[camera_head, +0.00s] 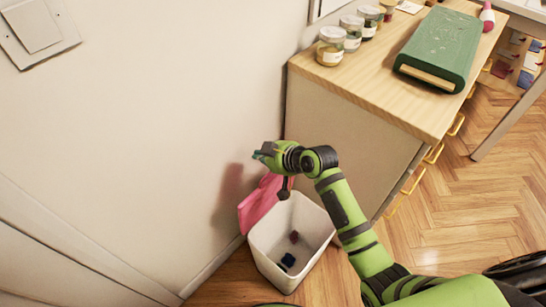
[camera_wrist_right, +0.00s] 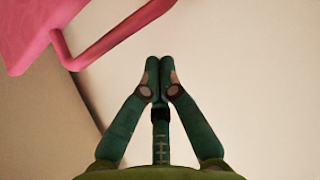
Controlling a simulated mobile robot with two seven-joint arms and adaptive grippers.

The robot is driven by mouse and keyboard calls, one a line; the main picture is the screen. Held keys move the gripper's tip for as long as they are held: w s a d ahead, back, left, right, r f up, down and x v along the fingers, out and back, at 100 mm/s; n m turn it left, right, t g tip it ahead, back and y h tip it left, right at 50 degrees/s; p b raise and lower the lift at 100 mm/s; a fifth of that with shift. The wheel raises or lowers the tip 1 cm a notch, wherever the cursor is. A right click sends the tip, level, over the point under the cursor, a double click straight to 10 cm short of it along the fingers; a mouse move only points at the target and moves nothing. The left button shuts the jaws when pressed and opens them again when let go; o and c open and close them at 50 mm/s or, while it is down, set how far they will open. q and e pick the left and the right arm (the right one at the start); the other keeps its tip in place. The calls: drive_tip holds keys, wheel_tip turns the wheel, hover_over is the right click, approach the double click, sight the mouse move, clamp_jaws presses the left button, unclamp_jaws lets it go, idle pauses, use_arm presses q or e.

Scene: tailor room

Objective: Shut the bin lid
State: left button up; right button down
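The white bin (camera_head: 293,236) stands on the floor against the wall, open at the top, with a few small dark items inside. Its pink lid (camera_head: 261,203) is raised at the bin's back left edge and leans toward the wall. In the right wrist view, part of the pink lid (camera_wrist_right: 27,32) shows at the upper left. My right gripper (camera_head: 258,155) is above and behind the bin, near the wall and higher than the lid. Its fingertips (camera_wrist_right: 160,70) are together with nothing visible between them. My left gripper is not in view.
A wooden-topped cabinet (camera_head: 400,95) with yellow handles stands right of the bin, close to my right arm. Several jars (camera_head: 331,46) and a green box (camera_head: 441,48) are on it. Herringbone floor (camera_head: 470,215) is clear to the right.

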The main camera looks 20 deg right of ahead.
drive_tip(key=s+d, duration=0.1)
drive_tip(key=s+f, duration=0.1)
drive_tip(key=shift+s+d+p, duration=0.3)
drive_tip(key=shift+d+p, duration=0.1)
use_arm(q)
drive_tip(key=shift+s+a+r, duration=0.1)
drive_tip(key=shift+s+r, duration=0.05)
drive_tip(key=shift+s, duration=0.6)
use_arm(e)
drive_tip(key=shift+s+d+f, duration=0.1)
drive_tip(key=shift+s, duration=0.1)
